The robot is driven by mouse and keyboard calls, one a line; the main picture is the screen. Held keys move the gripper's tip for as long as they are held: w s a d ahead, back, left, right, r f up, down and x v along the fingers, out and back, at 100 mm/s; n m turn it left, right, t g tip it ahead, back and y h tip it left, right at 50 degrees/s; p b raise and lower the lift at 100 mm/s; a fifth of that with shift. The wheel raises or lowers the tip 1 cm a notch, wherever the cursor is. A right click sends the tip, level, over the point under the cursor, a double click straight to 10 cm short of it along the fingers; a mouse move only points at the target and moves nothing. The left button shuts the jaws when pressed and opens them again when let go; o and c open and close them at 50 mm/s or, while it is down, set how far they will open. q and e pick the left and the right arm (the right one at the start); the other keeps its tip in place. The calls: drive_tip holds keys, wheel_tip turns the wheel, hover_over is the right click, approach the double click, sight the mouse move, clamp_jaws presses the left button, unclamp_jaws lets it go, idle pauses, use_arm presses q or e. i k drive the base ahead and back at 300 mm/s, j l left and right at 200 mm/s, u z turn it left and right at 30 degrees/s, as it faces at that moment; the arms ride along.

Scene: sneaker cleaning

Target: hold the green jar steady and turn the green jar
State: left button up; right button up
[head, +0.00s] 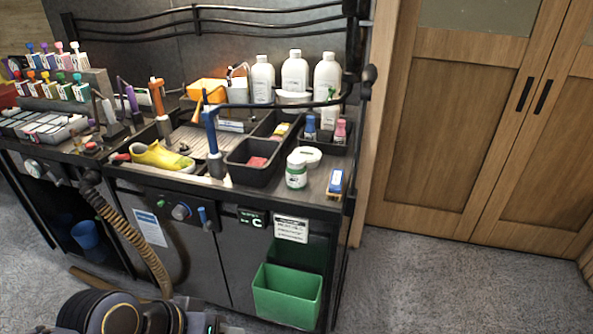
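The green jar (296,173) is a small white-lidded jar with a green label. It stands upright near the front right of the workbench (320,203), in front of a round white lid or dish (307,156). Nothing of mine touches it. A dark part of my own arm shows at the bottom left edge, low in front of the bench. Neither of my gripper's fingertips can be seen.
A black bin (240,175) with a red item stands just left of the jar, and a blue-and-tan brush (335,182) lies to its right. A yellow shoe (160,158) lies further left. White bottles (295,75) stand behind. A green bin (288,297) hangs below.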

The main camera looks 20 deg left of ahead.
sight(295, 178)
drive_tip(key=j+z, duration=0.35)
drive_tip(key=i+j+z, duration=0.1)
drive_tip(key=j+z, duration=0.55)
